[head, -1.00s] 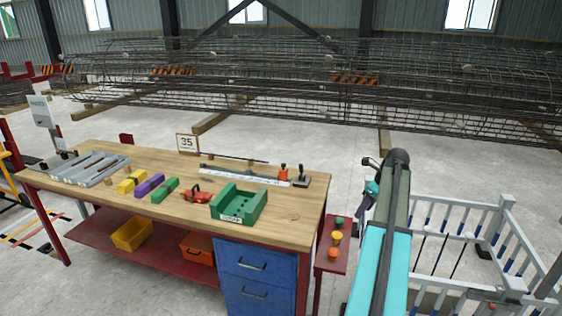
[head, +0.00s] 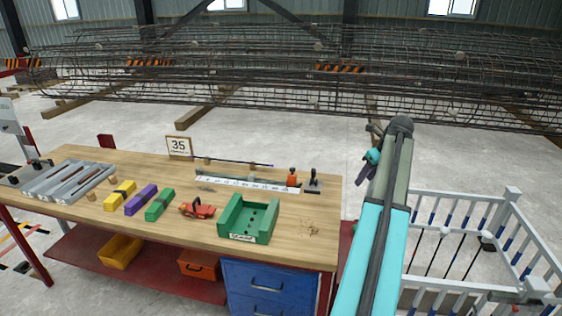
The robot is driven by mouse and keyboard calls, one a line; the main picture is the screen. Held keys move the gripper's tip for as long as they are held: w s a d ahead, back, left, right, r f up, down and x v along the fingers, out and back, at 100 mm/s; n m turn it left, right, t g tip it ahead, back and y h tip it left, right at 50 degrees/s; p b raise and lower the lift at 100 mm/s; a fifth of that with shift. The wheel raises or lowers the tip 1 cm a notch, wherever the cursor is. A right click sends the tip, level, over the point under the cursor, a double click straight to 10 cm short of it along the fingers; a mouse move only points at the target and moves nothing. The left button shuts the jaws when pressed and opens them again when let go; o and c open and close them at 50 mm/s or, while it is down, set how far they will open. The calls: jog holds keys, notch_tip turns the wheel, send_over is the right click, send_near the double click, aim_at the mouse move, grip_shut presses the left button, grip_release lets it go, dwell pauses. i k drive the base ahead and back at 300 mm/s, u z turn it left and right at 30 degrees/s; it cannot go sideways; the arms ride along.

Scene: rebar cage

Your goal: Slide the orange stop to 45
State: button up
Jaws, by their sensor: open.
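The orange stop (head: 292,178) stands upright at the right end of a white ruler scale (head: 250,184) at the back right of the workbench. The scale's numbers are too small to read exactly. A black clamp-like piece (head: 314,181) stands just right of the stop. My gripper (head: 364,175) hangs from the arm beyond the bench's right edge, clear of the stop and to its right. It is small and partly hidden by my arm; it is open and holds nothing that I can see.
A sign reading 35 (head: 178,147) stands at the bench's back edge. A green tray (head: 236,232), red clamp (head: 197,209), and green, purple and yellow blocks lie in front of the scale. Grey rails (head: 66,181) lie at left. White railings (head: 470,205) stand right of my arm.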

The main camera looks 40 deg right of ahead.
aim_at(292, 177)
jog(key=i, duration=1.1)
